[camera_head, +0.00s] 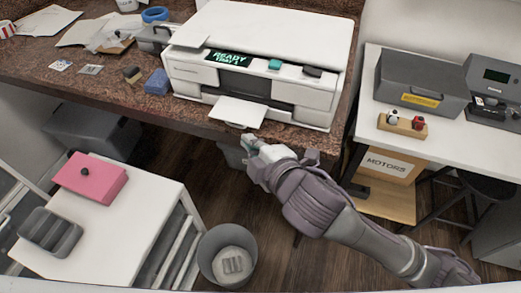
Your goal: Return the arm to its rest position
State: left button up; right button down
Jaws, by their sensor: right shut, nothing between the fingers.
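My right arm comes in from the lower right. Its right gripper (250,145) is shut and empty, just off the front edge of the brown counter, below the printer's paper tray. The white printer (258,65) stands on the counter, and its screen reads "READY". My left gripper is not in view.
The brown counter (35,68) holds papers and small items, including a blue block (157,82). A white cabinet (140,200) with a pink box (90,178) stands lower left. A grey bin (227,255) is on the floor. A white table (370,70) stands right, above a "MOTORS" box (388,164).

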jog(key=v, duration=0.5)
jog(key=s+d+f+m+g+h, duration=0.4)
jog(key=d+f+m+h, duration=0.1)
jog(key=d+f+m, duration=0.75)
jog(key=s+d+f+m+g+h, duration=0.2)
jog(key=s+d+f+m+g, duration=0.35)
jog(key=s+d+f, duration=0.45)
notch_tip(320, 180, down, 24)
jog(key=s+a+p, duration=0.2)
jog(key=s+p, duration=0.1)
jog(key=s+d+f+g+p, duration=0.1)
jog(key=s+d+f, duration=0.2)
jog(key=s+f, duration=0.9)
jog(key=s, duration=0.3)
jog(key=shift+s+f+g, duration=0.25)
jog(key=shift+f+g, duration=0.05)
jog(key=shift+g, duration=0.05)
